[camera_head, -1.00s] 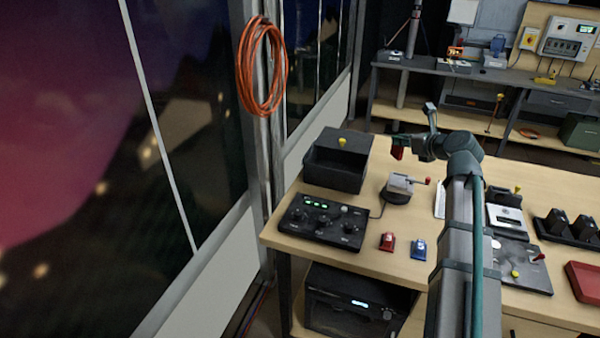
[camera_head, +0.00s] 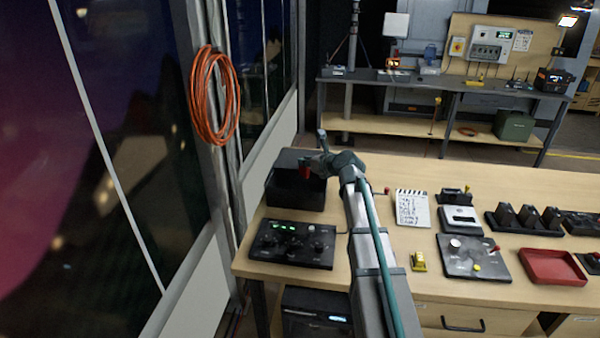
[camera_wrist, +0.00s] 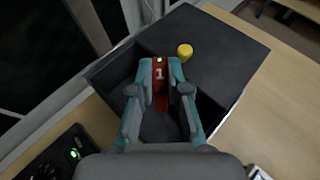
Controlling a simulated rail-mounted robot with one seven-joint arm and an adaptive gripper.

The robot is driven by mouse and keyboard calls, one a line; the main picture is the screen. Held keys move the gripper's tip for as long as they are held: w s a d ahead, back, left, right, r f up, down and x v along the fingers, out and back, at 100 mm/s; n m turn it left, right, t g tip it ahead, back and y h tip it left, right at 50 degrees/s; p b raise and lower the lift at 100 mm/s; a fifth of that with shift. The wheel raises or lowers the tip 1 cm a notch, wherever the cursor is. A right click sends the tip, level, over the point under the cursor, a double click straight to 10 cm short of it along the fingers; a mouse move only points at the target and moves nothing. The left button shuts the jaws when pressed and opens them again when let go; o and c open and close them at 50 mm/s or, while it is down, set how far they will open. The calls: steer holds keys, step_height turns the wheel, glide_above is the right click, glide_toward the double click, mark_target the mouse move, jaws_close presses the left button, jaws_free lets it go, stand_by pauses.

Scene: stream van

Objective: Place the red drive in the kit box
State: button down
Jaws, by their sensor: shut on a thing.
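My gripper (camera_head: 310,168) is shut on the red drive (camera_head: 305,174), which has a white "1" and a green light. The drive also shows between the fingertips in the wrist view (camera_wrist: 159,74). A black box, apparently the kit box (camera_head: 290,197), stands at the table's left end. In the wrist view the box (camera_wrist: 105,75) has an open bay and a flat lid part with a yellow knob (camera_wrist: 185,51). The drive and fingers are over the bay, near the lid part's edge. The exact height of the drive above the box floor cannot be told.
A black control panel (camera_head: 292,245) with green lights lies in front of the box. A yellow drive-like piece (camera_head: 419,262), a clapper-like sheet (camera_head: 412,208) and a red tray (camera_head: 552,267) lie to the right. My arm hides part of the table's middle.

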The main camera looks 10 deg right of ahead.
mark_target(300, 173)
steer(key=f, duration=0.1)
steer(key=w+a+f, duration=0.1)
steer(key=w+f, duration=0.1)
steer(key=shift+w+a, duration=0.15)
steer(key=shift+a, duration=0.1)
step_height(300, 173, down, 3)
steer(key=shift+w+a+p, duration=0.1)
steer(key=shift+p, duration=0.65)
steer(key=shift+f, duration=0.25)
steer(key=shift+f, duration=0.25)
steer(key=shift+f, duration=0.35)
steer(key=c, duration=1.1)
jaws_free()
steer(key=shift+f, duration=0.15)
steer(key=shift+c, duration=0.2)
steer(key=shift+s, duration=0.2)
